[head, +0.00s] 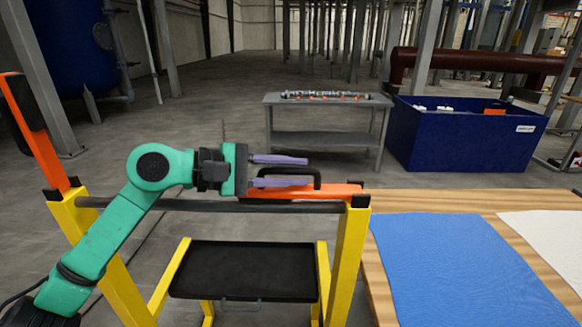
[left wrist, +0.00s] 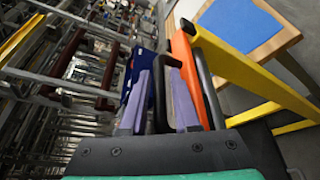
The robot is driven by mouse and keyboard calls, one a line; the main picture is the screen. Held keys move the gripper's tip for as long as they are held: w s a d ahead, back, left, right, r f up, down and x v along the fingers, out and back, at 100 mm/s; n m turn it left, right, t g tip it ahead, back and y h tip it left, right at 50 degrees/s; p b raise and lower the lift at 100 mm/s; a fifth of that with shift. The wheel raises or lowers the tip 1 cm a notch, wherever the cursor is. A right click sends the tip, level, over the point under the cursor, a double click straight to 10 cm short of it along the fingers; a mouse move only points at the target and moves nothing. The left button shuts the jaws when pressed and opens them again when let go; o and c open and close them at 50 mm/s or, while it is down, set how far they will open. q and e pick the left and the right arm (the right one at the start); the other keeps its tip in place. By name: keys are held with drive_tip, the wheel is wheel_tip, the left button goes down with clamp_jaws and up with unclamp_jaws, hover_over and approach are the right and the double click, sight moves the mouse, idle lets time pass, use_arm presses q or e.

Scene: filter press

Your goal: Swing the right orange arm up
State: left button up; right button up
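The right orange arm (head: 338,190) lies roughly level along the dark crossbar of the yellow frame, its right end at the right yellow post (head: 349,250). A black handle (head: 316,173) stands up from it. My left gripper (head: 296,172) is at the handle with its purple fingers apart, one above and one below the handle's bar in the head view. In the left wrist view the handle (left wrist: 160,88) shows between the two fingers, beside the orange arm (left wrist: 188,70). Whether a finger touches it is unclear. My right gripper is not in view.
The other orange arm (head: 35,135) is raised on the left yellow post (head: 75,215). A black tray (head: 245,270) sits low between the posts. A wooden table (head: 450,202) with blue (head: 460,265) and white cloths is at right. A grey bench (head: 330,102) and blue bin (head: 450,140) stand behind.

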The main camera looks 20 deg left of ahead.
use_arm(q)
clamp_jaws()
idle(1.3)
